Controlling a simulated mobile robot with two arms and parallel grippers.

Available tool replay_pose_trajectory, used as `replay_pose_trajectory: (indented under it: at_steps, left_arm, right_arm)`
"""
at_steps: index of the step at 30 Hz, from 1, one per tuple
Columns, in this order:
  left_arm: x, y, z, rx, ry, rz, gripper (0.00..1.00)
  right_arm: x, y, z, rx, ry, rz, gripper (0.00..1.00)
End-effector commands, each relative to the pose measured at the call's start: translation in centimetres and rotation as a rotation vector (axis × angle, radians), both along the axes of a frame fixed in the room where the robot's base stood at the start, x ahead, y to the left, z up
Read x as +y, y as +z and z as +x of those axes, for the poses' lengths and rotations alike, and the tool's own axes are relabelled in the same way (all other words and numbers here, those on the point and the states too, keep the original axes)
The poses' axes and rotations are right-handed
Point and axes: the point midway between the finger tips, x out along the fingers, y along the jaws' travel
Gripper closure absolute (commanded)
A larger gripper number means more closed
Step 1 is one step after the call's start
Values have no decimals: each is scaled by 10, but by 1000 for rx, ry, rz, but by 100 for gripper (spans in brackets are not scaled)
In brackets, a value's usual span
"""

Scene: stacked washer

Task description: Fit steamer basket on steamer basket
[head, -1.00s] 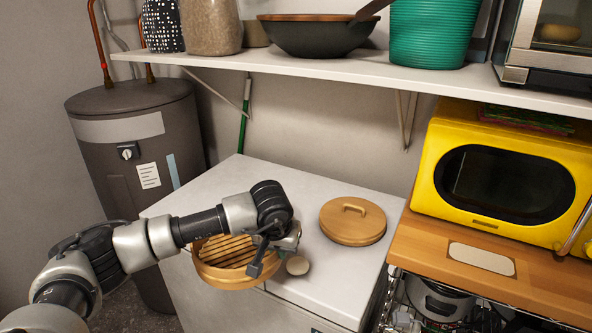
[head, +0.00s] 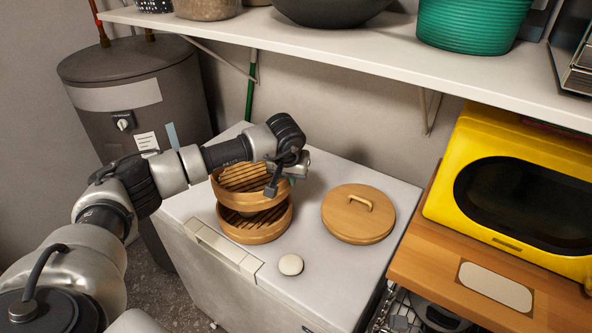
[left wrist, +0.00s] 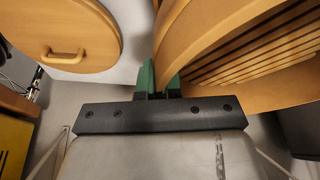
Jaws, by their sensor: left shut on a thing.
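My left gripper (head: 282,182) is shut on the rim of a round bamboo steamer basket (head: 232,193) with a slatted base. In the left wrist view its green finger pads (left wrist: 158,79) pinch the rim of this held basket (left wrist: 188,40). A second steamer basket (head: 262,232) stands on the white appliance top. The held basket is above the second one, overlapping it in the head view, with a dark gap showing between them. Part of the lower basket's inside is hidden. My right gripper is not in view.
A round wooden lid (head: 358,225) with a handle lies to the right on the white top (head: 330,268). A small pale round item (head: 290,264) lies in front of the baskets. A shelf (head: 330,45) hangs behind; a yellow microwave (head: 480,150) stands right.

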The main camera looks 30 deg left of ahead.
Motion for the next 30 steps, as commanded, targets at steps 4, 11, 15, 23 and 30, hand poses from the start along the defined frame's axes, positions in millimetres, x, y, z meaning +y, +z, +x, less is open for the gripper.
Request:
replay_pose_trajectory:
  at_steps: [4, 11, 15, 23, 30]
  left_arm:
    - [0, -11, 0, 0, 0, 0, 100]
    - [0, -35, 0, 1, 0, -1, 100]
    - [0, -48, -1, 1, 0, 0, 100]
    - [0, -56, 0, -1, 1, 0, 100]
    - [0, -55, -1, 0, 0, 0, 100]
  right_arm:
    - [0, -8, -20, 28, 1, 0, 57]
    - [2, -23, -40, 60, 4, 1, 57]
    - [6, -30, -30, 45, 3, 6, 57]
    - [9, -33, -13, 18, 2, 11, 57]
    - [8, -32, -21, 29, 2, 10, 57]
